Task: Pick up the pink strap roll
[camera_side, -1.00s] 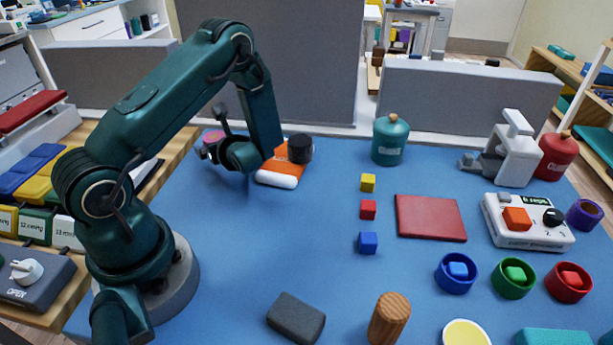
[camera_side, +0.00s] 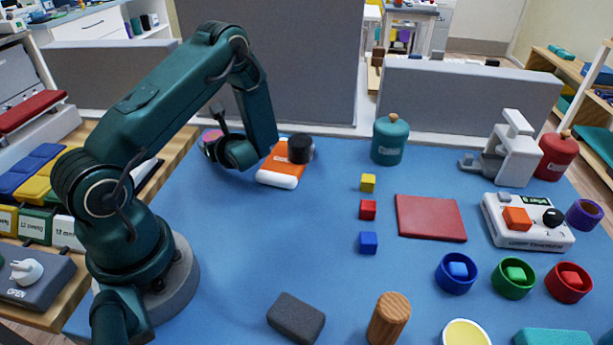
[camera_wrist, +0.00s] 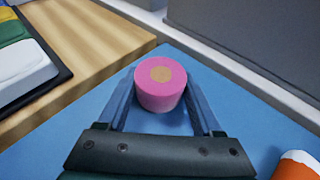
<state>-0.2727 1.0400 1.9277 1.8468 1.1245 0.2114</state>
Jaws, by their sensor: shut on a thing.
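The pink strap roll (camera_wrist: 160,91) is a short pink cylinder with a tan core on its top face. It stands upright between the two fingers of my gripper (camera_wrist: 160,100) in the wrist view, one finger against each side. My gripper is shut on it. In the side view, the pink roll (camera_side: 212,136) shows only partly at the far left of the blue mat, mostly hidden behind my dark green gripper (camera_side: 211,147). I cannot tell whether a gap lies under the roll.
An orange and white device (camera_side: 279,167) with a black knob (camera_side: 300,149) lies just right of my gripper. A wooden table (camera_side: 181,150) borders the mat on the left, and a grey partition (camera_side: 275,70) stands behind. The mat's centre-left is clear.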

